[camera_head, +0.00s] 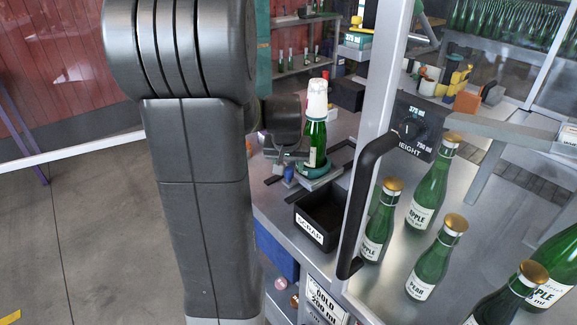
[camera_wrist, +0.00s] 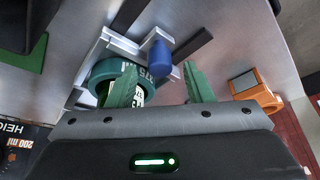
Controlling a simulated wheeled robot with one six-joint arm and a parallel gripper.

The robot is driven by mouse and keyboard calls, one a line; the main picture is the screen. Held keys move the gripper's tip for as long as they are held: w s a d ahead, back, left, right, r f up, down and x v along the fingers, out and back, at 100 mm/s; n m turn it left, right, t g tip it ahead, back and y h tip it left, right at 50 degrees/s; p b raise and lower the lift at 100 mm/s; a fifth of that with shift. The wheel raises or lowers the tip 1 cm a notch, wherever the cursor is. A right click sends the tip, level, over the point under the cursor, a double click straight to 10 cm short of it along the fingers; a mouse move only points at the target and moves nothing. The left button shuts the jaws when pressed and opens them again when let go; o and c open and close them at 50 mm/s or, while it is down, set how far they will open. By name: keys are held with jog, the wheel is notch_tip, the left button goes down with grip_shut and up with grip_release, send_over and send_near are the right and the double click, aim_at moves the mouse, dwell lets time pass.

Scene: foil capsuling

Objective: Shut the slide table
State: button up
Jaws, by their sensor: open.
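The slide table is a small grey plate on dark rails (camera_wrist: 192,45), with a blue knob (camera_wrist: 160,57) at its edge. The knob also shows in the head view (camera_head: 288,173). A green ring-shaped holder marked 375 (camera_wrist: 108,72) sits on it. A green bottle with a white cap (camera_head: 317,100) stands upright in the holder (camera_head: 316,170). My gripper (camera_wrist: 160,70) is open, with its green fingers either side of the knob's line in the wrist view. I cannot tell whether a finger touches the knob. My left finger partly hides the holder and bottle.
A black scrap bin (camera_head: 320,212) stands in front of the slide. An orange block (camera_wrist: 256,92) lies right of my fingers.

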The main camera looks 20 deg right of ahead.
jog(key=shift+w+d+f, duration=0.1)
jog(key=shift+w+f, duration=0.15)
jog(key=shift+f, duration=0.35)
jog(key=shift+c, duration=0.4)
grip_shut()
jog(key=shift+d, duration=0.15)
jog(key=w+d, duration=0.1)
jog(key=d, duration=0.3)
jog(key=w+d+p, duration=0.1)
jog(key=w+d, duration=0.1)
jog(key=d, duration=0.3)
jog(key=w+d, duration=0.2)
jog(key=d, duration=0.2)
jog(key=shift+d, duration=0.35)
jog(key=shift+r, duration=0.1)
jog(key=shift+d, duration=0.1)
